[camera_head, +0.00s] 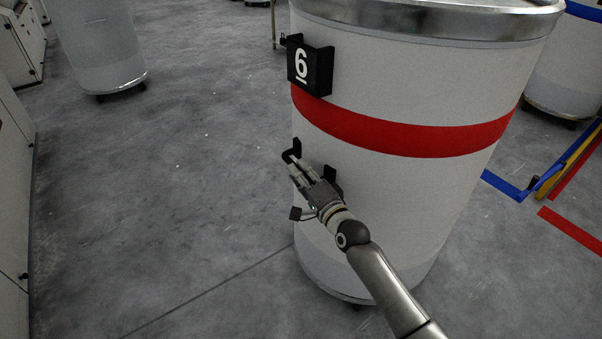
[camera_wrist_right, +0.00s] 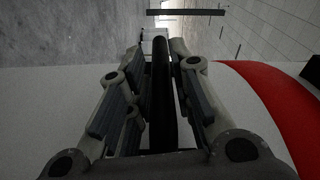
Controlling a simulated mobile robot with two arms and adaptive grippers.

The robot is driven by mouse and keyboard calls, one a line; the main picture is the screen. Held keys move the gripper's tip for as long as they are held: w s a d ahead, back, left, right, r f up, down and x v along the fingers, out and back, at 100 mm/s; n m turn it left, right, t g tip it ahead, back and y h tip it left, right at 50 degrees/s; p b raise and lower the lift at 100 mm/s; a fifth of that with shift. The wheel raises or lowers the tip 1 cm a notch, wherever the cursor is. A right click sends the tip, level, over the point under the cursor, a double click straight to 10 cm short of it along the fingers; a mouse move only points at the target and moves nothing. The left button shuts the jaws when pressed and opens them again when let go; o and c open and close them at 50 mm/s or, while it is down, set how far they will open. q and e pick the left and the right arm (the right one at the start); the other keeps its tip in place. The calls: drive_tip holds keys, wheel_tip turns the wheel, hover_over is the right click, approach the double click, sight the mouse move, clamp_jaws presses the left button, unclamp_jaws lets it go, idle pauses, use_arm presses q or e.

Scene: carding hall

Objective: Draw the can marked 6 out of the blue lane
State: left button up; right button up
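The can marked 6 (camera_head: 420,85) is a large white cylinder with a red band and a metal rim, standing upright on castors. Its black plate with a white 6 (camera_head: 310,68) is on the upper left side. My right gripper (camera_head: 292,163) is at a black handle on the can's left side, below the red band. In the right wrist view the black handle bar (camera_wrist_right: 163,95) runs between the two fingers, with a gap visible beside it, so the fingers look open around it. My left gripper is not in view.
Blue floor marking (camera_head: 505,186) lies right of the can, beside a blue and yellow rail (camera_head: 568,160) and red floor lines (camera_head: 572,232). Another can (camera_head: 565,65) with a blue band stands at far right. A pale can (camera_head: 98,45) stands back left. Grey floor to the left is clear, with machine cabinets at the left edge.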

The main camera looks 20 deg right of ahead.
drive_tip(key=shift+o, duration=1.3)
drive_tip(key=v, duration=1.2)
drive_tip(key=shift+f, duration=0.15)
